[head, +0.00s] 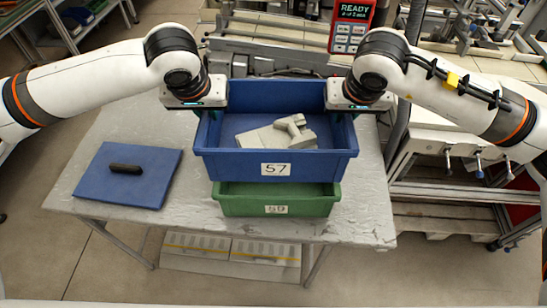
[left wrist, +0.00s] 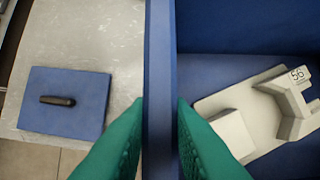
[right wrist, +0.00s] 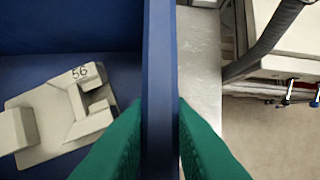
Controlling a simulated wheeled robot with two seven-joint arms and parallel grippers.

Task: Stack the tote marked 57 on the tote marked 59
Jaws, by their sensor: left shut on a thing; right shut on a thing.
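The blue tote marked 57 (head: 325,166) is in the middle of the head view, over the green tote marked 59 (head: 235,206). Whether the blue tote rests on the green one or hangs just above it, I cannot tell. A grey part marked 56 (head: 275,137) lies inside the blue tote; it also shows in the right wrist view (right wrist: 50,110). My left gripper (head: 197,110) is shut on the blue tote's left wall (left wrist: 160,90). My right gripper (head: 357,110) is shut on its right wall (right wrist: 160,90).
A blue lid with a black handle (head: 151,183) lies on the grey table (head: 98,140) at the left. A display reading READY (head: 354,22) stands behind the table at the right. The table's left part has bare room.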

